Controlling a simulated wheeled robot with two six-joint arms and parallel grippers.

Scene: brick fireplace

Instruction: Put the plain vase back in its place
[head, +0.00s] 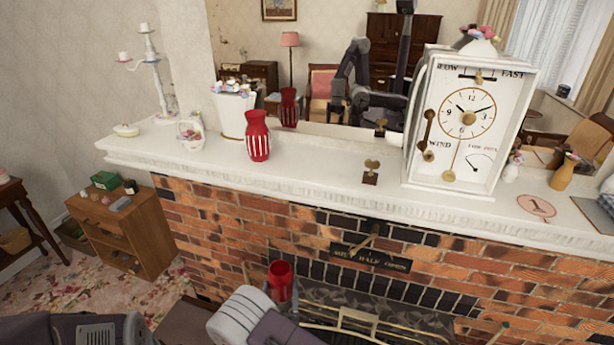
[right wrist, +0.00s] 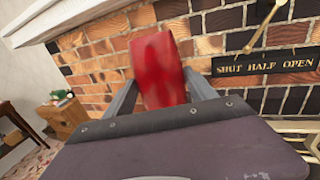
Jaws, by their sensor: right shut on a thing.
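A plain red vase (head: 280,272) is held upright between the fingers of my right gripper (head: 281,293), in front of the brick fireplace and below the mantel shelf. In the right wrist view the red vase (right wrist: 158,70) stands between the two grey fingers of the gripper (right wrist: 160,92); its lower part is hidden behind the gripper body. A second red vase, with white stripes (head: 258,137), stands on the white mantel (head: 320,165). My left gripper is out of view.
A mirror behind reflects the room.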

